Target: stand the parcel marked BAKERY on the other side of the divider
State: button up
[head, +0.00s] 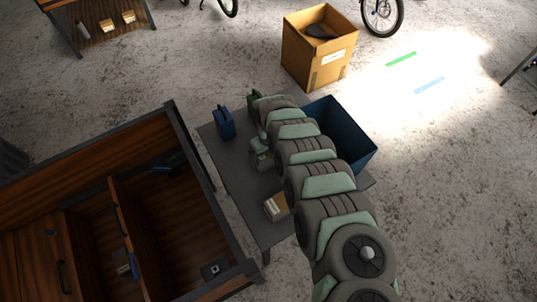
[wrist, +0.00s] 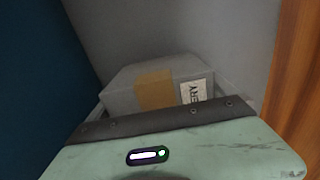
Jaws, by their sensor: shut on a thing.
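In the wrist view, a pale grey parcel (wrist: 125,85) with a tan tape band has a white label ending in "ERY". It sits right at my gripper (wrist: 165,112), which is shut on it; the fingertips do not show. In the head view my arm curves over the grey table, with a pale green part of my gripper (head: 261,153) low beside it. I cannot tell the held parcel there. The wooden cargo box (head: 185,125) at left has an upright divider (head: 118,215) between its compartments. Small dark and blue items lie inside on both sides.
The grey table (head: 235,165) carries a blue can (head: 224,123), a green can (head: 254,97), a small tan-and-white box (head: 276,207) and a blue bin (head: 345,135). A cardboard box (head: 305,60) stands behind on the floor. The right compartment's middle floor looks clear.

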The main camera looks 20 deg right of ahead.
jog(key=c, duration=1)
jog(key=shift+o, duration=0.2)
jog(key=shift+r, duration=0.1)
